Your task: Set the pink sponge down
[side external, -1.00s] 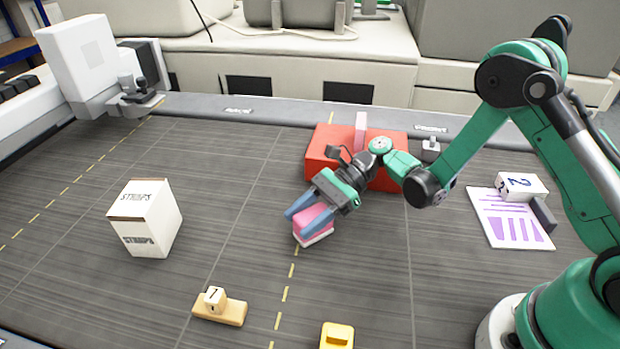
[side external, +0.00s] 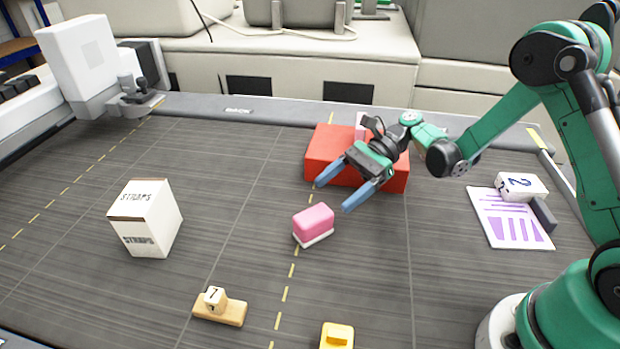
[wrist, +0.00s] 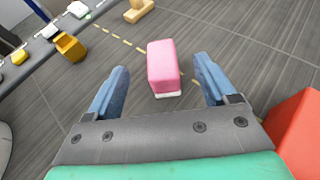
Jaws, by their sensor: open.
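The pink sponge (side external: 313,222), with a white underside, rests on the dark grey work surface beside the yellow dashed line. My gripper (side external: 335,192) is open and empty, up and to the right of the sponge in the side view, apart from it. In the wrist view the sponge (wrist: 164,67) lies beyond and between the two spread blue fingers (wrist: 163,88), with clear gaps on both sides.
A red block (side external: 330,150) stands behind my gripper. A white STRAPS box (side external: 146,220) is at left. A wooden piece with a numbered cube (side external: 219,308) and a yellow piece (side external: 337,335) are at front. A purple-marked sheet (side external: 510,222) lies at right.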

